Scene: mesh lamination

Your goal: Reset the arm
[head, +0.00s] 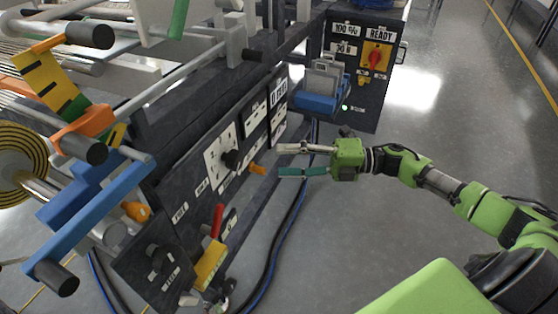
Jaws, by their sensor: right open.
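My right gripper (292,160) is open and empty, its two fingers spread apart and pointing left. It hangs in front of the dark machine panel, near a small orange knob (257,169), with a visible gap between them. My right arm comes in from the right edge. The left gripper does not show in this view.
The lamination machine fills the left, with rollers, a blue bracket (90,215), a red lever (217,221) and a yellow handle (209,264). A control cabinet (360,70) stands at the back. Cables (279,235) run along the floor. Grey floor (460,130) lies open at right.

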